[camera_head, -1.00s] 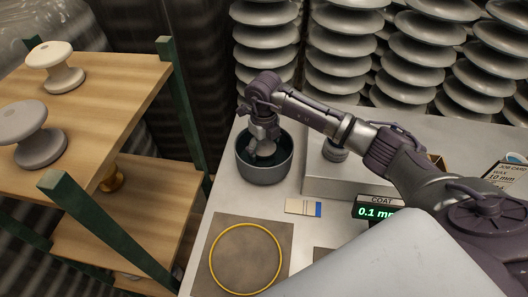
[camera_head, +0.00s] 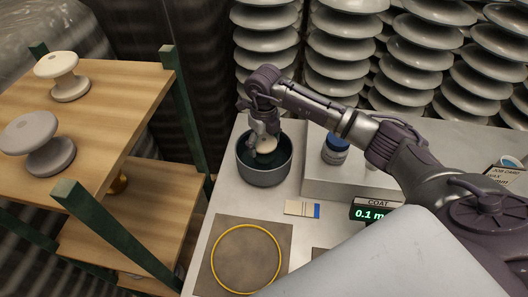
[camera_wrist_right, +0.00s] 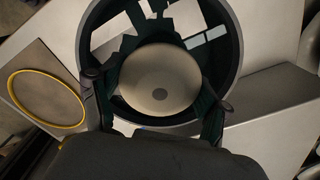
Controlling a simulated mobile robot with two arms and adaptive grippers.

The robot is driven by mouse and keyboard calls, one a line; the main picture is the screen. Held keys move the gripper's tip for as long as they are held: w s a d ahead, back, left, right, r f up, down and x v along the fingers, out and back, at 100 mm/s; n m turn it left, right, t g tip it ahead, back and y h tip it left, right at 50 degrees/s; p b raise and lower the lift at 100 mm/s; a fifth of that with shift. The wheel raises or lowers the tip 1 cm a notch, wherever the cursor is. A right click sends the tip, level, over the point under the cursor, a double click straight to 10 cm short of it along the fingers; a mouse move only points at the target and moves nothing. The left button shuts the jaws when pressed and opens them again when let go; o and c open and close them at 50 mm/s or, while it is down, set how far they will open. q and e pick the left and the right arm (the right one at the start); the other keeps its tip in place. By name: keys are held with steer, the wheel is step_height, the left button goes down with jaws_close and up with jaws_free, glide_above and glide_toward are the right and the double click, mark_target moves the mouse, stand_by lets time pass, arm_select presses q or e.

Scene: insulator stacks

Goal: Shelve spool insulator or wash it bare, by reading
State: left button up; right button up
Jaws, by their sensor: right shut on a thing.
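My right gripper (camera_head: 262,130) is over the dark round basin (camera_head: 264,177), shut on a pale spool insulator (camera_head: 266,145). In the right wrist view the insulator's round end (camera_wrist_right: 160,80) sits between the two fingers (camera_wrist_right: 157,100), with the basin rim (camera_wrist_right: 236,60) around it. Dark liquid shows in the basin. The coat meter (camera_head: 370,213) reads about 0.1, with its unit partly hidden by my arm. Two more spool insulators, one white (camera_head: 62,76) and one grey (camera_head: 40,143), stand on the wooden shelf's top board (camera_head: 115,95). My left gripper is not in view.
A brown mat with a yellow ring (camera_head: 247,258) lies at the table's front. A small card with a blue end (camera_head: 302,209) lies near the basin. Insulator stacks fill the back.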

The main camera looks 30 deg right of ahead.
mark_target(264, 140)
steer(key=shift+r+p, duration=2.1)
steer(key=shift+r, duration=1.45)
